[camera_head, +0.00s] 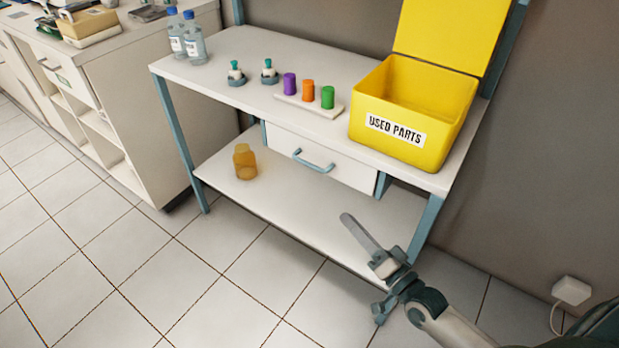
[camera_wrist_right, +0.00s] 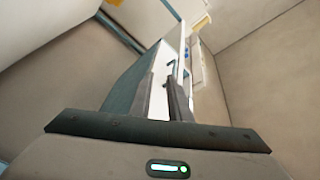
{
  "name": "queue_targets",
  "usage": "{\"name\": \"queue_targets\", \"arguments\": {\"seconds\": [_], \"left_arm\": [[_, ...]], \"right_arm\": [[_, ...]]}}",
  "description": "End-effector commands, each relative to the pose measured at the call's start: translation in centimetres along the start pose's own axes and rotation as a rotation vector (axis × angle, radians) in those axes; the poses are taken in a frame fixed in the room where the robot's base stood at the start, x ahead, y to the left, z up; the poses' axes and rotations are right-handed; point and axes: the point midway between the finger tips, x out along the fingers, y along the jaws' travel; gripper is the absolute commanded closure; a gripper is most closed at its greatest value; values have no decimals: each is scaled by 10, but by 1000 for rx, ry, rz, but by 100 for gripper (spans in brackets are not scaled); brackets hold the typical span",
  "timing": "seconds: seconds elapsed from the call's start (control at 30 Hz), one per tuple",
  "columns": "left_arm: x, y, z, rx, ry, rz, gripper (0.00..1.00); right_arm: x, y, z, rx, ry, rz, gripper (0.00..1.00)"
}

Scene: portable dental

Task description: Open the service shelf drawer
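The service shelf drawer (camera_head: 345,174) is a white front under the right part of the tabletop in the head view. It looks closed. Its blue-grey bar handle (camera_head: 313,163) faces the room and nothing touches it. My right gripper (camera_head: 368,262) is at the lower right, in front of the shelf's right end and below the drawer, apart from the handle. Its fingers look spread and empty. In the right wrist view its two fingers (camera_wrist_right: 164,80) stand apart, with white shelf surfaces and a small blue-grey piece beyond them. My left gripper is in neither view.
The tabletop (camera_head: 240,100) holds clear bottles, two small green-topped items, a rack of coloured cylinders and an open yellow bin (camera_head: 415,105). An amber bottle (camera_head: 245,162) stands on the lower shelf. Blue-grey legs (camera_head: 425,228) frame the shelf. The floor in front is clear.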

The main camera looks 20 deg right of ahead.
Motion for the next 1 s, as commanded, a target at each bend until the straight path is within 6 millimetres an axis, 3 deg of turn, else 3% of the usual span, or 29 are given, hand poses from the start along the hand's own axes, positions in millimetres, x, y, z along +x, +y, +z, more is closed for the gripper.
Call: {"name": "queue_targets", "arguments": {"seconds": [0.23, 0.73, 1.0], "left_arm": [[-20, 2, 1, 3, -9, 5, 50], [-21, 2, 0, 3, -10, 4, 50], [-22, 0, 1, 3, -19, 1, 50]], "right_arm": [[1, -28, -18, 96, 31, -86, 83], [6, -29, -18, 97, 31, -85, 83], [33, -32, -20, 97, 33, -88, 83]]}}
